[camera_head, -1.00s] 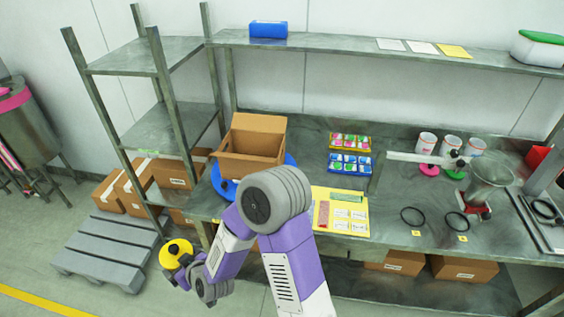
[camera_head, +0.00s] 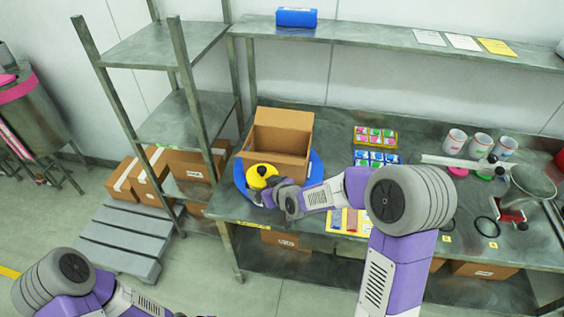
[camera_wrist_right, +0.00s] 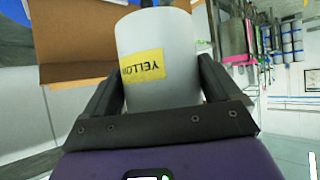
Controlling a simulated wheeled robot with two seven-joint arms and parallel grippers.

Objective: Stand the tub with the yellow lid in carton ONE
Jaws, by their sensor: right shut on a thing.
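The tub shows its yellow lid with a black knob (camera_head: 255,179) in the head view. In the right wrist view it is a white tub (camera_wrist_right: 150,92) with a yellow label whose writing is upside down. My right gripper (camera_head: 264,193) is shut around its body, just outside the carton's near left side. An open brown carton (camera_head: 284,160) stands on a blue round plate (camera_head: 318,170) at the bench's left end; its wall and flap show behind the tub in the wrist view (camera_wrist_right: 85,30). I cannot read a number on it. My left arm shows at bottom left, its gripper out of view.
A steel shelf rack (camera_head: 182,110) stands left of the carton. Small-box trays (camera_head: 375,136) lie right of the carton, with several white cups (camera_head: 480,146) farther right.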

